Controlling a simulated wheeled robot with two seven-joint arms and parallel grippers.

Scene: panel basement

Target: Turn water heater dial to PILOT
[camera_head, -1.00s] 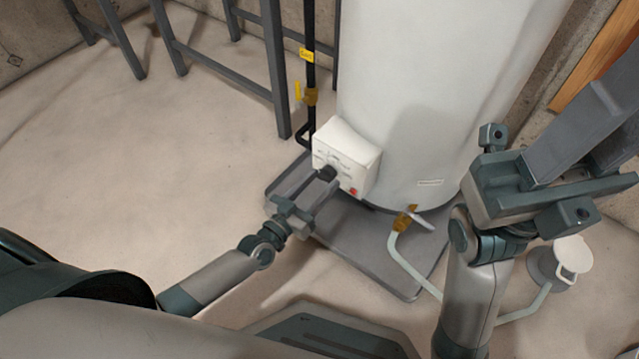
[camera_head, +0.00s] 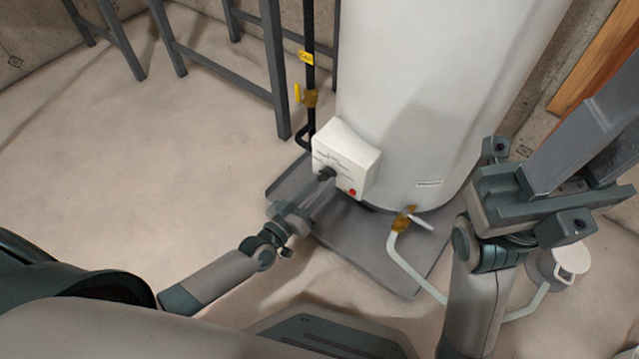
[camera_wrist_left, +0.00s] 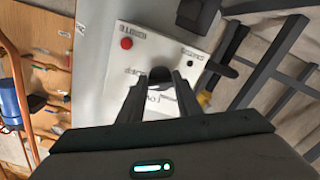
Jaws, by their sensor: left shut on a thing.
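The water heater (camera_head: 430,90) is a tall white cylinder. Its white control box (camera_head: 345,155) sits low on its front, with a red button (camera_head: 352,192) and a black dial (camera_head: 325,173). My left gripper (camera_head: 322,180) reaches the box from the lower left and is shut on the dial. In the left wrist view the dial (camera_wrist_left: 160,73) is between the two fingertips, and the red button (camera_wrist_left: 126,43) is beside it. The lettering around the dial is too small and partly covered to read the setting. My right gripper (camera_head: 605,130) is raised at the right, its fingers apart and tips out of frame.
A black pipe with a yellow-handled valve (camera_head: 309,97) rises left of the box. A brass drain valve (camera_head: 403,219) with a pale hose is at lower right. The heater stands on a grey slab (camera_head: 385,270). A grey metal frame (camera_head: 276,70) is behind; floor at left is clear.

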